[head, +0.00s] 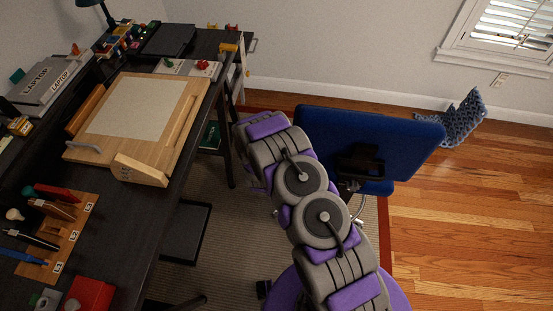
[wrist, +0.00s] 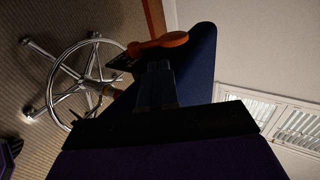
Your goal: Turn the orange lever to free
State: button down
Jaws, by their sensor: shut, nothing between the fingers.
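The orange lever (wrist: 160,43) shows in the wrist view as a smooth paddle-shaped handle, just past my fingertips, at the edge of the blue chair part (wrist: 200,70). My gripper (wrist: 156,66) is shut and empty, its dark fingers pointing toward the lever. Whether the fingertips touch the lever cannot be told. A black piece shows beside the lever's left end; any free mark there is not readable. In the head view the blue office chair (head: 350,135) stands right of my arm, which hides part of it. The lever and gripper are not visible there.
The chair's chrome wheeled base (wrist: 75,80) stands on the carpet. A black desk (head: 180,215) at left carries a wooden drawing board (head: 165,125), a tool rack (head: 60,230) and a red box (head: 90,293). A blue mesh object (head: 455,120) lies by the wall. Wooden floor at right is clear.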

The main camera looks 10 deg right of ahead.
jog(key=shift+d+r+b+x, duration=0.1)
jog(key=shift+r+b+x, duration=0.1)
jog(key=shift+x, duration=1.2)
jog(key=shift+d+r+b+x, duration=0.1)
jog(key=shift+b+x, duration=0.15)
jog(key=shift+x, duration=1.15)
jog(key=shift+d+r+b+x, duration=0.1)
jog(key=shift+b+x, duration=0.1)
jog(key=shift+x, duration=1.2)
jog(key=shift+w, duration=0.2)
